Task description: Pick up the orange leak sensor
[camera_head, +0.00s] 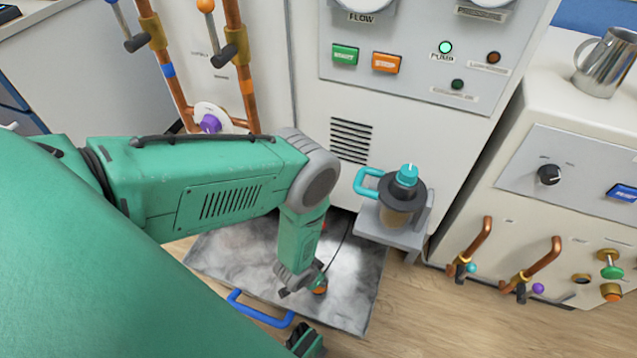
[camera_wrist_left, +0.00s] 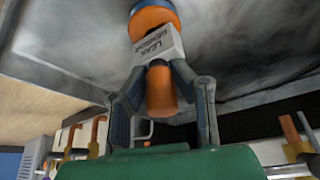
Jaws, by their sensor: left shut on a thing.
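The leak sensor (camera_wrist_left: 158,48) shows in the left wrist view as an orange body with a white collar lettered as a leak sensor and a blue band at its far end. My left gripper (camera_wrist_left: 158,82) is shut on it, with a finger on each side of the orange part by the collar. In the head view only a small orange part of the sensor (camera_head: 319,288) shows beside my left gripper (camera_head: 302,284), low over the grey tray. A thin dark cable runs up from there. I cannot tell whether the sensor touches the tray.
The grey metal tray (camera_head: 235,250) with a blue handle (camera_head: 260,310) lies on the wood floor. A cup-like unit with a teal handle (camera_head: 368,184) stands on a bracket (camera_head: 392,234) just right of my forearm. Cabinet fronts and copper pipes (camera_head: 176,80) stand behind.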

